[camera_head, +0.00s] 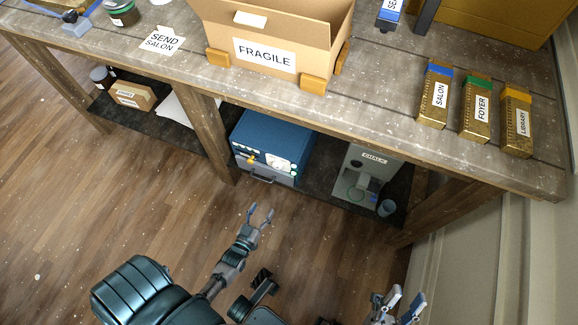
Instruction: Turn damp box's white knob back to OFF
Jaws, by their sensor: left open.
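A blue box (272,137), which I take to be the damp box, stands on the low shelf under the table. Its front panel carries small pale controls (283,164), a yellow-orange part (250,159) and a handle below. Which control is the white knob, and where it points, is too small to tell. My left gripper (260,212) is open and empty over the floor, in front of the box and apart from it. My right gripper (404,300) is at the bottom right, its fingers apart with nothing seen between them, far from the box.
The tabletop (385,95) overhangs the shelf (325,180). The floor (130,205) in front is clear.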

